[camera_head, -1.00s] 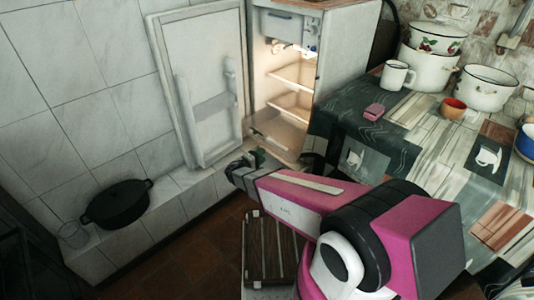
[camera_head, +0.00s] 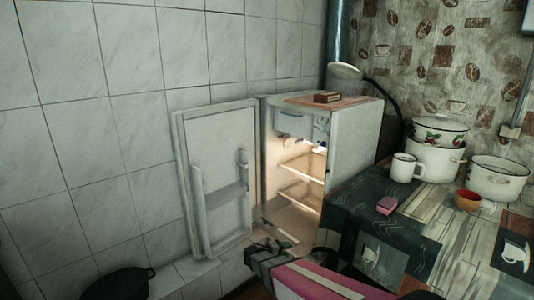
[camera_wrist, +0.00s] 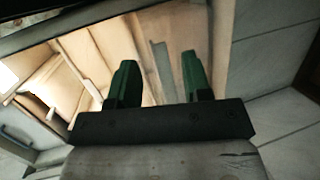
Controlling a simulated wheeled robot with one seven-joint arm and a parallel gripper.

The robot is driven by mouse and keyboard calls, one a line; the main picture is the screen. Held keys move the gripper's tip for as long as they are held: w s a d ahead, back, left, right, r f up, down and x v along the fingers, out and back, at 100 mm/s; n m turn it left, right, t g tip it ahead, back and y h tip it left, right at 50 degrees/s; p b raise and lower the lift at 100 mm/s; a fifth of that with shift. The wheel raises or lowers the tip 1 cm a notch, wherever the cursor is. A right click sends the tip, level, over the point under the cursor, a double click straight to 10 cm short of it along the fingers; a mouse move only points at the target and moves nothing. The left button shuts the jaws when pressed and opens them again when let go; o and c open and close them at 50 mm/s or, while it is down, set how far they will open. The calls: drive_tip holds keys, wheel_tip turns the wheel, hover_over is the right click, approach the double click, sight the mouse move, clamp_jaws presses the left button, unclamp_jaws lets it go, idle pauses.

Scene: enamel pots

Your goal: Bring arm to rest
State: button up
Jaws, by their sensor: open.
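My gripper (camera_wrist: 158,75) shows two green fingers standing apart in the wrist view, with nothing between them. In the head view my gripper (camera_head: 265,247) is low in the middle, in front of the lower part of the open fridge (camera_head: 345,150). My arm, pink and black, reaches in from the bottom edge. The fridge door (camera_head: 218,150) stands wide open to the left, and the lit shelves (camera_head: 302,165) inside show. The wrist view looks toward the bright fridge interior (camera_wrist: 150,50) beyond the fingers. Most of my arm is below the head view.
A table (camera_head: 420,235) at the right holds a white mug (camera_head: 405,168), enamel pots (camera_head: 433,160), a pink block (camera_head: 387,205) and a red cup (camera_head: 467,201). A black pot (camera_head: 120,284) sits on the tiled ledge at the lower left. A small box (camera_head: 327,97) lies on the fridge.

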drive_tip(key=s+d+r+m+g+y, duration=0.45)
drive_tip(key=s+d+g, duration=0.2)
drive_tip(key=d, duration=0.25)
drive_tip(key=s+d+r+m+y, duration=0.1)
drive_tip(key=s+r+y, duration=0.5)
drive_tip(key=s+y, duration=0.1)
drive_tip(key=shift+s+d+r+g+y, duration=0.25)
drive_tip(key=shift+r+g+y, duration=0.15)
drive_tip(key=shift+y, duration=0.45)
drive_tip(key=shift+m, duration=0.25)
idle(0.5)
